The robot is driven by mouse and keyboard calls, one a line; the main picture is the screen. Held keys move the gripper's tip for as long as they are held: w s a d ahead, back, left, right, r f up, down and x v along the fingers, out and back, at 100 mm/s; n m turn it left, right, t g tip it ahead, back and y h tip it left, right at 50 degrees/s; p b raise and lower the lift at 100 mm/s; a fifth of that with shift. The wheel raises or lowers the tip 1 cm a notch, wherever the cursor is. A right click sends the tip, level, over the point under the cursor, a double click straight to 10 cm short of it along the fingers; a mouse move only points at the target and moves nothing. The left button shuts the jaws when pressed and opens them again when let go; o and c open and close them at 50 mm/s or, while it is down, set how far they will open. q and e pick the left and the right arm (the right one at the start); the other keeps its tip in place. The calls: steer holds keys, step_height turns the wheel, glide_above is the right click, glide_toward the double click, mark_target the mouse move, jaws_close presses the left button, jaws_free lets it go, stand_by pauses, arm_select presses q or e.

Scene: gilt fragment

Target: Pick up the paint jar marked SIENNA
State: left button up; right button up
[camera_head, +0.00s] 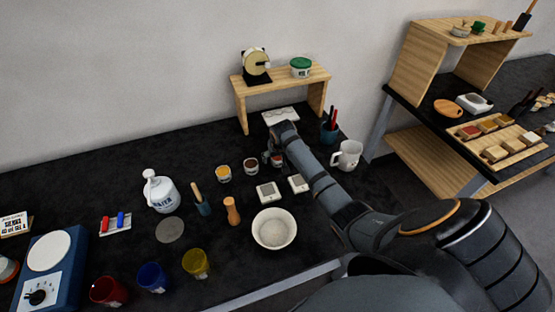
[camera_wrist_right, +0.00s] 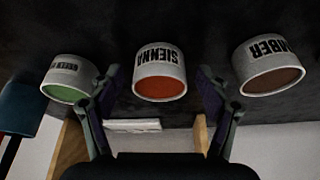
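The SIENNA jar (camera_wrist_right: 159,75) is a pale grey jar with orange-brown paint, its lettering upside down in the right wrist view. My right gripper (camera_wrist_right: 158,82) is open, with one finger on each side of this jar. I cannot tell whether either finger touches it. In the head view my right gripper (camera_head: 274,154) is over the row of jars and mostly covers the SIENNA jar. The jar ending in MBER (camera_wrist_right: 268,70), with brown paint, is beside it and shows in the head view (camera_head: 251,166). A green paint jar (camera_wrist_right: 69,80) is on the other side. My left gripper is out of view.
A yellow-orange paint jar (camera_head: 224,174) stands left of the brown one. Two small white square items (camera_head: 267,192) and a white bowl (camera_head: 273,230) are nearer. A wooden stand (camera_head: 241,90) is behind; a white jug (camera_head: 347,155) stands right of my arm.

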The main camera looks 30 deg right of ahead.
steer(key=c, duration=1.2)
steer(key=shift+r, duration=0.1)
